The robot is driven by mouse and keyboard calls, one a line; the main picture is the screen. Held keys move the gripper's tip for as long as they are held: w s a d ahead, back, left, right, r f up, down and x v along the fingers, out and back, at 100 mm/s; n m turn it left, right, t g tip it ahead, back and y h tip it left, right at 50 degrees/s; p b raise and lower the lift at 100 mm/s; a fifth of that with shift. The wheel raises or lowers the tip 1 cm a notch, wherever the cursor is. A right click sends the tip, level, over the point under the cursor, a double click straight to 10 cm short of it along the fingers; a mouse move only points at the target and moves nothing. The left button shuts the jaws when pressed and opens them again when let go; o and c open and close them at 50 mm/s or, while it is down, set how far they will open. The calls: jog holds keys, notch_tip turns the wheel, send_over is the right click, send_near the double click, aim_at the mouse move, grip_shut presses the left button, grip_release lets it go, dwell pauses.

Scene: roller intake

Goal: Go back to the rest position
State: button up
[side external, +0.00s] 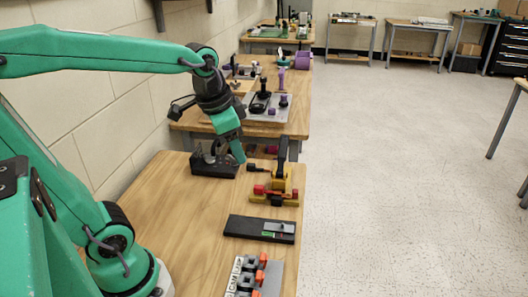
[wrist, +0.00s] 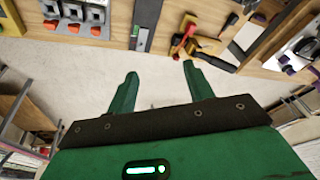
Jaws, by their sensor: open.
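My green gripper (side external: 238,155) hangs from the arm above the far part of the near wooden table, pointing down. In the wrist view my gripper (wrist: 160,74) shows two green fingers spread apart with nothing between them; beyond them is pale floor. In the side external view it appears close to a black device (side external: 213,168) and a yellow device with red parts (side external: 277,188). I cannot tell the exact gap to either, but it holds neither. The yellow device also shows in the wrist view (wrist: 205,47), beyond the fingers.
A black panel with a grey slider (side external: 245,226) and a grey panel with orange-red switches (side external: 235,283) lie nearer on the table (side external: 185,215). A second bench (side external: 297,122) with tools stands behind. A block wall is on the left; open floor (side external: 390,170) is on the right.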

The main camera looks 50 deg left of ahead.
jog(key=s+d+n+t, duration=0.2)
jog(key=s+d+n, duration=0.1)
jog(key=s, duration=0.4)
jog(key=shift+f, duration=0.45)
